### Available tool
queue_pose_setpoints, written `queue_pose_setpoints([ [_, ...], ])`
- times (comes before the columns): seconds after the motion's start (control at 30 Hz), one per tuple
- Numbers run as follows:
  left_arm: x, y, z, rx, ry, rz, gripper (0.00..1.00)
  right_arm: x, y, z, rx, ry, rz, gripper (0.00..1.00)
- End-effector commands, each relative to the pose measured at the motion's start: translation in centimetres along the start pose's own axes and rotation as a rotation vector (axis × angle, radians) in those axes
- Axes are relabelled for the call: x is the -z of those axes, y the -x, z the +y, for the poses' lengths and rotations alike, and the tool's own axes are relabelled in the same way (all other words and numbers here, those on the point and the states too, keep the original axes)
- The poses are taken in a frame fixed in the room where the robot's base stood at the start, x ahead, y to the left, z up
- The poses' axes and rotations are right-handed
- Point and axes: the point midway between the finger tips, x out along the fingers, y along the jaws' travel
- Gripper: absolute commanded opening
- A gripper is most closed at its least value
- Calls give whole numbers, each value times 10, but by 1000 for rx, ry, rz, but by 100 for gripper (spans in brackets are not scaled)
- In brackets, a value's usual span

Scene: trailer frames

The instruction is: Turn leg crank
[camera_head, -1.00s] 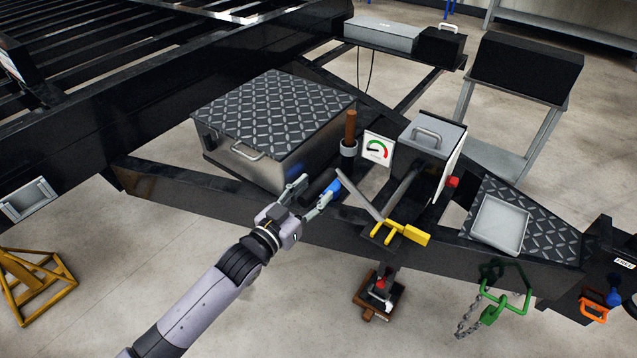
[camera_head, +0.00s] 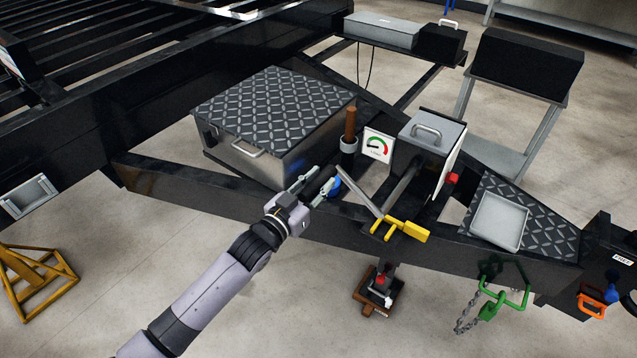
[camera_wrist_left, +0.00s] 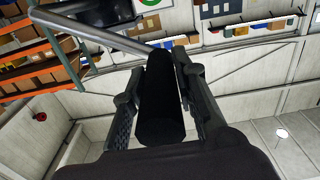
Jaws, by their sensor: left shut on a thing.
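The leg crank shows as a grey metal arm (camera_head: 359,195) that slants from the jack mount up to the left. Its black cylindrical grip (camera_wrist_left: 160,105) stands between the two fingers of my left gripper (camera_head: 318,187). The left gripper is shut on this grip, and its fingers lie on both sides of it in the left wrist view. In the head view the fingers partly hide the grip. The jack leg (camera_head: 383,284) hangs under the trailer frame with its foot near the floor. My right gripper is not in view.
A yellow handle (camera_head: 400,229) sits by the crank's lower end. A wooden-handled lever (camera_head: 350,125), a gauge (camera_head: 378,146) and a grey-lidded box (camera_head: 433,134) stand close behind. A tread-plate toolbox (camera_head: 272,108) lies to the left. Green hooks with a chain (camera_head: 492,309) hang at the right.

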Motion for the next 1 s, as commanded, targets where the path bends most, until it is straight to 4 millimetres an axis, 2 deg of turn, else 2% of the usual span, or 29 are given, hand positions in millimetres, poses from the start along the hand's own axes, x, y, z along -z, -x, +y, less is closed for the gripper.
queue_pose_setpoints([
  [0.27,0,0,0,0,0,0,0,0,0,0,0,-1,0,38],
  [0.77,1,0,0,0,-6,0,0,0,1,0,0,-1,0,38],
  [1.0,13,0,1,0,-82,1,0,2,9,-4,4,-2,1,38],
])
